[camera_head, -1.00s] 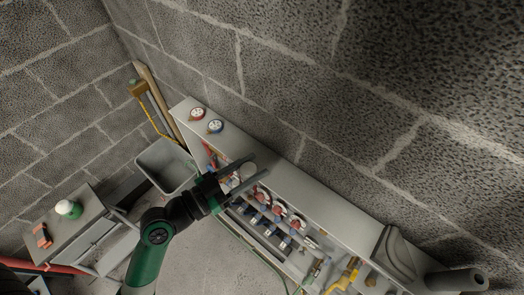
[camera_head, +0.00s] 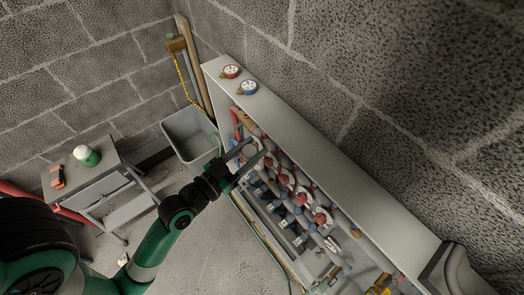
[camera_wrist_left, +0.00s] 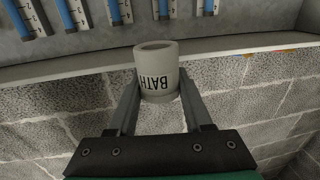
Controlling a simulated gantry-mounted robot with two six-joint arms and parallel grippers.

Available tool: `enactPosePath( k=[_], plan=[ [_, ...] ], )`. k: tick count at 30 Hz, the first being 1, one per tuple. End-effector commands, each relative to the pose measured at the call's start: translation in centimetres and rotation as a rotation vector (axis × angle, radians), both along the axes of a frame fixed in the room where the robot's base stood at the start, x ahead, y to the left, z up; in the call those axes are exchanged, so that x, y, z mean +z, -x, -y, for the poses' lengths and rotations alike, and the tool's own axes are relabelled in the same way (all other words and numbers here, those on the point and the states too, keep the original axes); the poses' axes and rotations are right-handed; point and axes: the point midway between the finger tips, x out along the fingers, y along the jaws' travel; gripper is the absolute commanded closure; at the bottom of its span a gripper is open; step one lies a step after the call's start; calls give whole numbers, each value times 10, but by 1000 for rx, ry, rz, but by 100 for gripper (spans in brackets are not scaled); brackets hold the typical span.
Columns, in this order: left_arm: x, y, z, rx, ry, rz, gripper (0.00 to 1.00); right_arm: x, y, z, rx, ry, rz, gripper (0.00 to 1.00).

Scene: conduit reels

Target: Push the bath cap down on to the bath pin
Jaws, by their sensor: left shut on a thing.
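The bath cap (camera_wrist_left: 157,72) is a pale grey-white cylinder with black BATH lettering, upside down in the left wrist view. It sits between the two fingers of my left gripper (camera_wrist_left: 158,100), which is shut on it. In the head view my left gripper (camera_head: 247,160) is at the upper-left end of the manifold's row of red and blue valve parts, in front of the grey cabinet. The cap is small between the fingers there. I cannot make out the bath pin; the gripper may hide it. My right gripper is not in view.
The open cabinet (camera_head: 303,130) runs along the block wall, with a red gauge (camera_head: 231,71) and a blue gauge (camera_head: 248,87) on top. Red-handled valves (camera_head: 284,179) stand close by. A grey bin (camera_head: 190,137) and a side table (camera_head: 86,169) are to the left.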

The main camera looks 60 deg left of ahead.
Motion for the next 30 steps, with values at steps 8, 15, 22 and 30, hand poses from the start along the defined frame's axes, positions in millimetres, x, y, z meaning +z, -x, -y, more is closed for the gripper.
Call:
enactPosePath(
  k=[8,15,22,30],
  plan=[
    [-169,15,-19,91,2,-4,100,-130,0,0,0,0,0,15],
    [-281,26,-25,123,3,-1,100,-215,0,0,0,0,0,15],
    [-320,30,-28,134,0,1,100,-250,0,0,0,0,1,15],
    [-318,29,-28,135,0,0,100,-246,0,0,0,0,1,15]
  ],
)
